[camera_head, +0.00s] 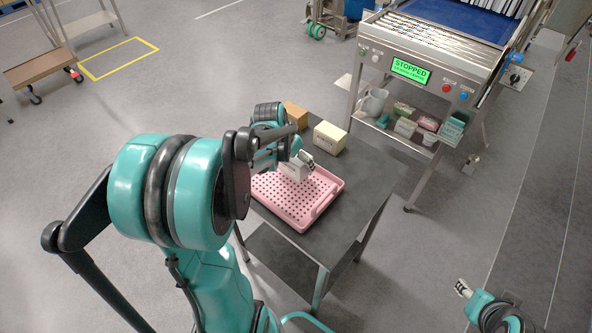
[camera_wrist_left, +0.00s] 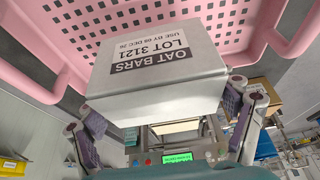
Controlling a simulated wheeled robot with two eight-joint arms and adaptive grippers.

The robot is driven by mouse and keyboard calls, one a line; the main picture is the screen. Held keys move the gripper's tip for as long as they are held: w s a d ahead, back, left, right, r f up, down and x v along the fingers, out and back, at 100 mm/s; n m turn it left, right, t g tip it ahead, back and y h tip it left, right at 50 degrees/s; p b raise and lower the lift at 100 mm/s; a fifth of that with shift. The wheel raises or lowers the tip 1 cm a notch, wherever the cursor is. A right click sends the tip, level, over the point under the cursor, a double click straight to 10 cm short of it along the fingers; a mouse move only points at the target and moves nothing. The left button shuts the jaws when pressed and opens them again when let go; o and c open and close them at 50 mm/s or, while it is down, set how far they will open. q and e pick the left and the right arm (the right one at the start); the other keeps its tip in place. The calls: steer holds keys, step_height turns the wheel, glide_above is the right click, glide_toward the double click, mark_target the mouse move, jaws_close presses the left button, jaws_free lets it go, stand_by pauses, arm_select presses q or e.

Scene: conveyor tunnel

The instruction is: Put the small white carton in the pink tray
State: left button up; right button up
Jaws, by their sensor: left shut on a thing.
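The small white carton (camera_head: 292,173) is over the far part of the pink tray (camera_head: 298,222) in the head view. In the left wrist view the carton (camera_wrist_left: 152,62) fills the upper middle and carries an "OAT BARS LOT 3121" label. The pink perforated tray (camera_wrist_left: 50,60) lies behind it there. My left gripper (camera_head: 300,162) is shut on the carton; its fingers (camera_wrist_left: 165,125) are at both sides of it. I cannot tell whether the carton touches the tray floor. My right gripper (camera_head: 463,289) is at the lower right, away from the table, its opening unclear.
The tray sits on a dark table (camera_head: 357,188). A larger cream carton (camera_head: 330,138) and a brown box (camera_head: 296,114) stand behind the tray. Beyond is a conveyor with a "STOPPED" display (camera_head: 410,71) and a shelf of goods (camera_head: 405,127). The table's right side is bare.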

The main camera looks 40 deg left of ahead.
arm_select(q)
step_height(320, 180, down, 4)
steer(key=shift+a+f+b, duration=0.1)
steer(key=shift+f+b, duration=0.05)
steer(key=shift+b, duration=0.9)
steer(key=o, duration=1.5)
steer(key=shift+o, duration=0.2)
